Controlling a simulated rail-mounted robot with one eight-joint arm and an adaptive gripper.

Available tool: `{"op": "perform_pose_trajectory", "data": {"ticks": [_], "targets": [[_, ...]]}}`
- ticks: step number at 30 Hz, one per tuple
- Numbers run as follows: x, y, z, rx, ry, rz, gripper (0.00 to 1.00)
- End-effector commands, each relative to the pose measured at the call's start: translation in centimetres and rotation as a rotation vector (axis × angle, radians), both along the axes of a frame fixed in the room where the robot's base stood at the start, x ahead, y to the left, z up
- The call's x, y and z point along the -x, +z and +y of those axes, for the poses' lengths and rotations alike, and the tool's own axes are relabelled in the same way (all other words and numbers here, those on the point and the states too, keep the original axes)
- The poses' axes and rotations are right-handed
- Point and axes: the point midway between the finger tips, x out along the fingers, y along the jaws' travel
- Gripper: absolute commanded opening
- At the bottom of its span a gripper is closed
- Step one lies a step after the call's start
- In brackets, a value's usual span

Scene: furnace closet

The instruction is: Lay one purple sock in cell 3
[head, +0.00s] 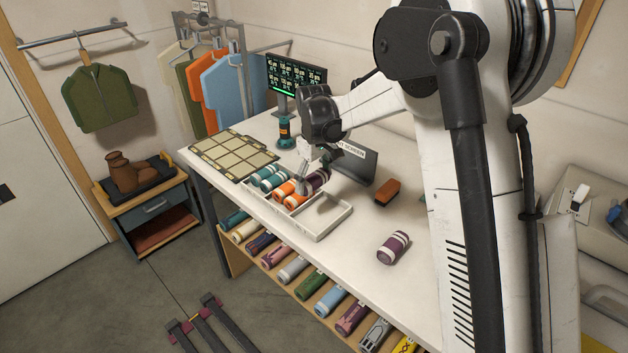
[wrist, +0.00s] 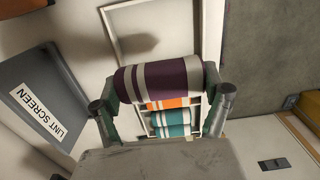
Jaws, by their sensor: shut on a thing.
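My gripper (head: 312,180) is shut on a rolled purple sock (wrist: 158,79) with white bands. The sock lies across between the two fingers in the wrist view and also shows in the head view (head: 320,177). It hangs above the white divided tray (head: 319,238). Orange socks (head: 290,193) and teal socks (head: 268,178) lie in the tray, and its right-hand part is empty. A second purple sock (head: 393,247) lies on the table, right of the tray. A dark-edged board with tan cells (head: 232,157) lies left of the tray; I cannot read any cell numbers.
A lint screen sign (wrist: 42,98) stands behind the tray. A brown brush-like block (head: 387,191) lies to the right. Several rolls fill the shelf (head: 268,277) below the table's front edge.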

Motion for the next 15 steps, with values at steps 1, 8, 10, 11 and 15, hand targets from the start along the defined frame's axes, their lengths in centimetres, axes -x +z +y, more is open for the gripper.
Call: {"op": "perform_pose_trajectory", "data": {"ticks": [1, 8, 10, 11, 15], "targets": [[0.0, -0.4, 0.0, 0.0, 0.0, 0.0, 0.58], [0.0, -2.1, 0.0, 0.0, 0.0, 0.0, 0.58], [0.0, -2.7, 0.0, 0.0, 0.0, 0.0, 0.58], [0.0, -3.0, 0.0, 0.0, 0.0, 0.0, 0.58], [0.0, -4.2, 0.0, 0.0, 0.0, 0.0, 0.58]]}}
